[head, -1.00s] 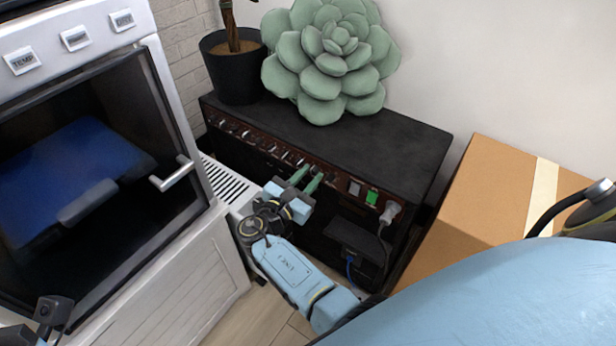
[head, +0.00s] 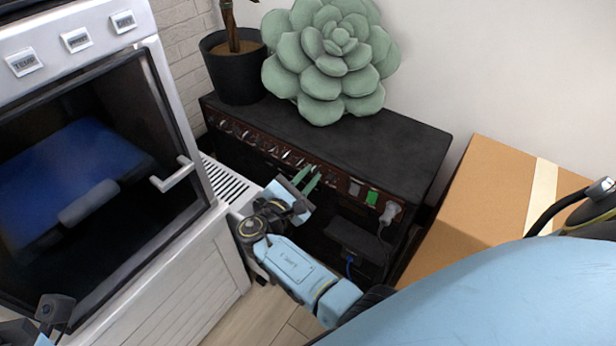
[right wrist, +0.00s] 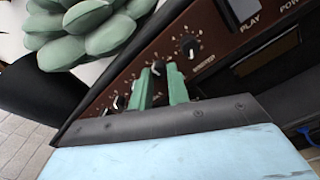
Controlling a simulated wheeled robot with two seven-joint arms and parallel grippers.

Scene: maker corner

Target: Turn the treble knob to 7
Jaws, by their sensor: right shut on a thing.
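The black amplifier (head: 400,150) stands against the wall with a row of small dark knobs along its brown-red front panel. My right gripper (head: 308,172) reaches this panel from the front. In the right wrist view its two green fingers (right wrist: 159,76) are shut on a small dark knob (right wrist: 158,67), one finger on each side. That knob's label and pointer cannot be read, so I cannot tell its setting or whether it is the treble knob. Another knob (right wrist: 190,46) with a white scale sits to its right. My left gripper's fingers do not show.
A green succulent cushion (head: 335,60) and a dark plant pot (head: 237,75) sit on the amplifier. A white oven-like machine (head: 180,100) stands close on the left. A cardboard box (head: 490,190) is on the right. A grey plug (head: 390,212) sticks out of the panel.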

